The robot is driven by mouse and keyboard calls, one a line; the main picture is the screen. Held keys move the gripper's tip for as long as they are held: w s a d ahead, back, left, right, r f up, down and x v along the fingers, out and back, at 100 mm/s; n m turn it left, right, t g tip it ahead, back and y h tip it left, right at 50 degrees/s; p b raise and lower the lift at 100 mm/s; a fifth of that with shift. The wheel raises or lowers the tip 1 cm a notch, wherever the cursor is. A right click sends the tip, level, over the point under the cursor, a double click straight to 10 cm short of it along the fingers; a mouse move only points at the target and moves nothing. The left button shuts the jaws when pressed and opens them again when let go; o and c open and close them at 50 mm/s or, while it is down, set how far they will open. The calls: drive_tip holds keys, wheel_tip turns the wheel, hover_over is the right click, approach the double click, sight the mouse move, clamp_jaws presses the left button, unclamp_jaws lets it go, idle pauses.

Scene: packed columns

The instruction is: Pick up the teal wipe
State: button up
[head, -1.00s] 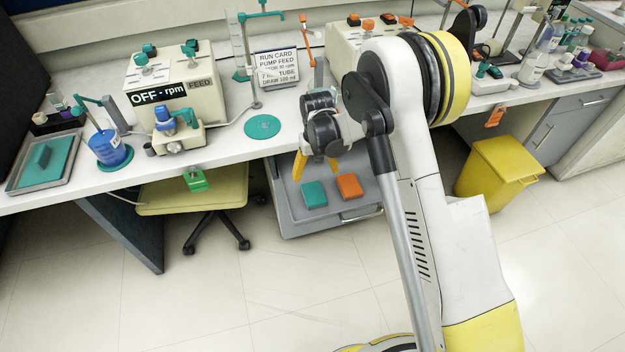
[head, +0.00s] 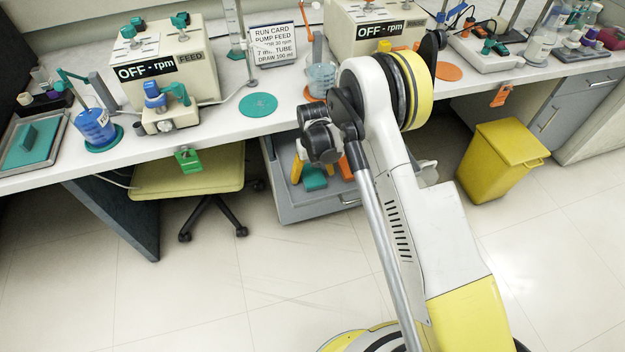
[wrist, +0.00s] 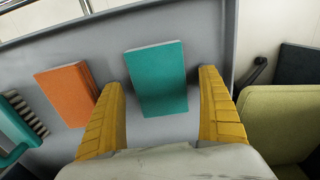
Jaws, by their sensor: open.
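The teal wipe (wrist: 157,79) is a flat teal block lying in the open grey drawer (head: 305,212) below the bench. In the wrist view it lies between and slightly ahead of my gripper's yellow fingers. My gripper (wrist: 163,115) is open, with a finger on either side of the wipe and nothing held. In the head view the wipe (head: 314,177) is partly hidden by my gripper (head: 322,165), which is over the drawer. I cannot tell the exact height of the fingertips above the drawer floor.
An orange wipe (wrist: 68,94) lies to the left in the wrist view, beside a teal-handled brush (wrist: 17,128). The drawer wall runs close on the right, with the yellow-green chair (head: 190,175) beyond it. The bench edge is above the drawer.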

sight(313, 174)
drive_tip(key=shift+r, duration=0.1)
drive_tip(key=c, duration=1.2)
drive_tip(key=shift+o, duration=0.2)
drive_tip(key=shift+r+p, duration=0.5)
drive_tip(key=shift+r, duration=0.15)
wheel_tip(313, 174, up, 3)
drive_tip(key=shift+f+p, duration=0.1)
drive_tip(key=shift+p, duration=0.75)
drive_tip(key=s+d+r+p, duration=0.4)
drive_tip(key=d+r, duration=0.3)
drive_tip(key=d, duration=0.4)
